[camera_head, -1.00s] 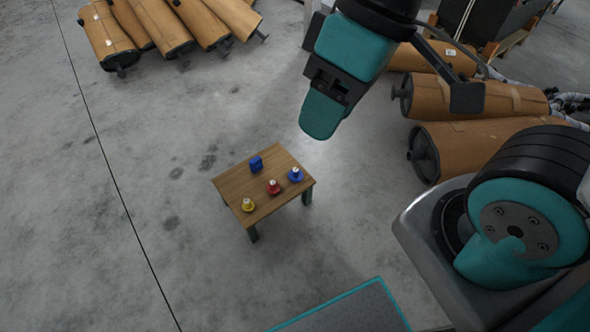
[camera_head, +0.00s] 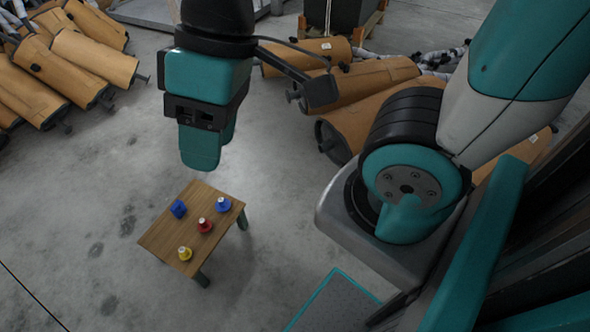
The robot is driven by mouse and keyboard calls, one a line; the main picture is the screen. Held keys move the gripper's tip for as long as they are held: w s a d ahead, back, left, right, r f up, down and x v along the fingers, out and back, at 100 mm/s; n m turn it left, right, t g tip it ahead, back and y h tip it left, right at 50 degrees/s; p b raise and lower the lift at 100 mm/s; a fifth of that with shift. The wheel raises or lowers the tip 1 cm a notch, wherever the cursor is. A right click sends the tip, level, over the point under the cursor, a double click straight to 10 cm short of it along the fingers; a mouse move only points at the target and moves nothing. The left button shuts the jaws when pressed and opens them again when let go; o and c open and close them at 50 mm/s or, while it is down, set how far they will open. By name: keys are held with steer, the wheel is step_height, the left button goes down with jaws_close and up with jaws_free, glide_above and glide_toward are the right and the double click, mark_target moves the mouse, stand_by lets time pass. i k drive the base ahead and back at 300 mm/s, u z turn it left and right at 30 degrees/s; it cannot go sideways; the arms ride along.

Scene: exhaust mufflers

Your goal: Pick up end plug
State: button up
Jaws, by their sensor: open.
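A small wooden table (camera_head: 158,238) stands on the floor at the lower left. On it are three small round plugs with pale tops: a yellow plug (camera_head: 185,253) near the front edge, a red plug (camera_head: 204,225) in the middle and a blue plug (camera_head: 223,204) near the right corner. A blue block-like piece (camera_head: 178,208) sits near the back left edge. I cannot tell which piece is the end plug. My teal gripper (camera_head: 212,148) is open and empty, pointing down above and behind the table, apart from all the pieces. One finger partly hides the other.
Brown wrapped mufflers (camera_head: 95,58) lie on the floor at the upper left, and more mufflers (camera_head: 375,72) lie behind my arm. A dark crate on a wooden pallet (camera_head: 345,15) is at the top. The grey floor (camera_head: 90,190) around the table is largely clear.

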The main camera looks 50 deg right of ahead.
mark_target(222, 205)
steer(key=z, duration=0.6)
steer(key=i, duration=0.75)
steer(key=u, duration=0.1)
